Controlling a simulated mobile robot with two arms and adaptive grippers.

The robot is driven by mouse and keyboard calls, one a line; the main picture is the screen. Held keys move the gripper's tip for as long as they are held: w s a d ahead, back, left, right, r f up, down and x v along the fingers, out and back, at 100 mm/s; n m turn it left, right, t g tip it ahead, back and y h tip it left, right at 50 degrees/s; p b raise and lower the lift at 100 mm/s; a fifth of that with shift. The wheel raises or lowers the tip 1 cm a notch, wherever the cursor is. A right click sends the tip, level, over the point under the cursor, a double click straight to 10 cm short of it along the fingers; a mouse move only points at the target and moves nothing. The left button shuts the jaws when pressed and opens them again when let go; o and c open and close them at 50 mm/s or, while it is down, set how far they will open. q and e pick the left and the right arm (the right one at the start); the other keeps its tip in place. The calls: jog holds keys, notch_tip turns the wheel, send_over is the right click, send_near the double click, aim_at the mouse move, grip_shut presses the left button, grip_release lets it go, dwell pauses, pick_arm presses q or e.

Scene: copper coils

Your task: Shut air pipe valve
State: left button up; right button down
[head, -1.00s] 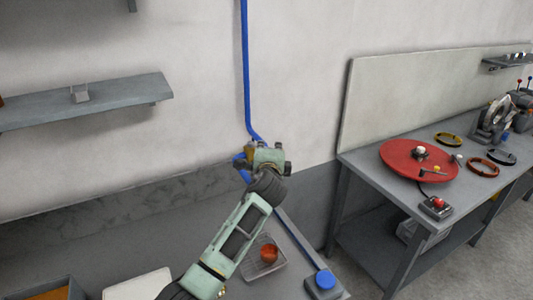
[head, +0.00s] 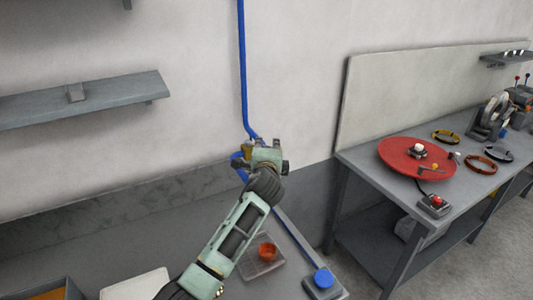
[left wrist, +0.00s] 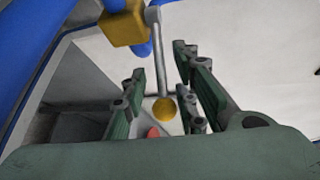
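The blue air pipe (head: 243,75) runs down the wall and bends near my left gripper. A brass-coloured valve body (head: 248,147) sits on it, mostly hidden by the gripper in the head view. In the left wrist view the valve body (left wrist: 124,27) is at the top, and a grey lever (left wrist: 157,55) extends from it to a round yellow tip (left wrist: 164,108). My left gripper (left wrist: 180,95) is open, with its fingers on either side of the lever's lower part. Gaps show between lever and fingers. My right gripper is out of view.
Below my left arm, a bench holds a grey tray with an orange-red cup (head: 268,251) and a blue button box (head: 323,280). A shelf (head: 80,100) is on the wall at left. A second table at right carries a red disc (head: 405,165) and several rings.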

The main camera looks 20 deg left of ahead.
pick_arm(q)
jog(key=v, duration=1.2)
jog(key=shift+f, duration=0.15)
